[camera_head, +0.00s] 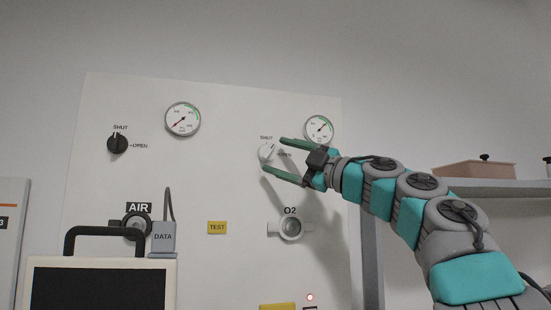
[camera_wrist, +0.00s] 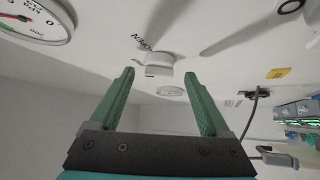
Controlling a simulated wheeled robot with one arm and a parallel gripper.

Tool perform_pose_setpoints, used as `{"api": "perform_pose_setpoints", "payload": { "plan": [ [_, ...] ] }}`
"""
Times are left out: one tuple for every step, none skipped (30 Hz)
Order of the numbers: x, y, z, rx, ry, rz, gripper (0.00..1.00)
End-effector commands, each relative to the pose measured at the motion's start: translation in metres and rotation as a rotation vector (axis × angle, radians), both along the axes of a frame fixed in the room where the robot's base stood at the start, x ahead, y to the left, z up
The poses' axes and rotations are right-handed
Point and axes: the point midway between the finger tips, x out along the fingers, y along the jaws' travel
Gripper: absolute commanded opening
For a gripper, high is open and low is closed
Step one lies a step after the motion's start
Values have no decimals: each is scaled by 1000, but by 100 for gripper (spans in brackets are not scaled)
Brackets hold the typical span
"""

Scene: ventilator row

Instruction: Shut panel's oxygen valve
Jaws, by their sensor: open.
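The oxygen valve is a white knob (camera_head: 267,152) on the white wall panel (camera_head: 220,160), above the O2 outlet (camera_head: 291,228). SHUT is printed above it and OPEN to its right. I cannot tell clearly which mark the knob points at. My gripper (camera_head: 274,155) comes in from the right, with its two green fingers apart, one above and one below the knob. In the wrist view the knob (camera_wrist: 159,64) lies just beyond the fingertips (camera_wrist: 160,75), between their lines, with a gap on each side. Nothing is held.
A black knob (camera_head: 117,144) with its own SHUT and OPEN marks is at the left, above the AIR outlet (camera_head: 134,222). Gauges (camera_head: 183,119) (camera_head: 319,130) sit near the top. A dark-screened device (camera_head: 168,286) stands in front at lower left. A shelf (camera_head: 500,188) with a pinkish box is right.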

Motion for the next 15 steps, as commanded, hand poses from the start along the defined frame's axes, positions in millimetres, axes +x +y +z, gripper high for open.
{"api": "perform_pose_setpoints", "payload": {
  "plan": [
    [-4, -7, -5, 2, 0, -4, 80],
    [-6, -10, -5, 2, 0, -4, 80],
    [-10, -15, -7, 1, -1, -4, 80],
    [-12, -18, -8, 2, 0, -4, 80],
    [-14, -21, -10, 2, 0, -3, 80],
    [-17, -24, -11, 2, -2, -1, 80],
    [-19, -27, -12, 2, -3, -2, 80],
    [-20, -30, -13, 1, -2, -3, 80],
    [-22, -33, -15, 2, -1, -3, 80],
    [-23, -35, -16, 2, 0, -3, 80],
    [-24, -37, -18, 2, 0, -4, 80],
    [-25, -39, -18, 2, 0, -4, 80],
    [-26, -41, -19, 1, 0, -2, 80],
    [-27, -41, -19, 1, 0, -2, 80],
    [-27, -42, -20, 2, 0, -2, 80]
  ]
}}
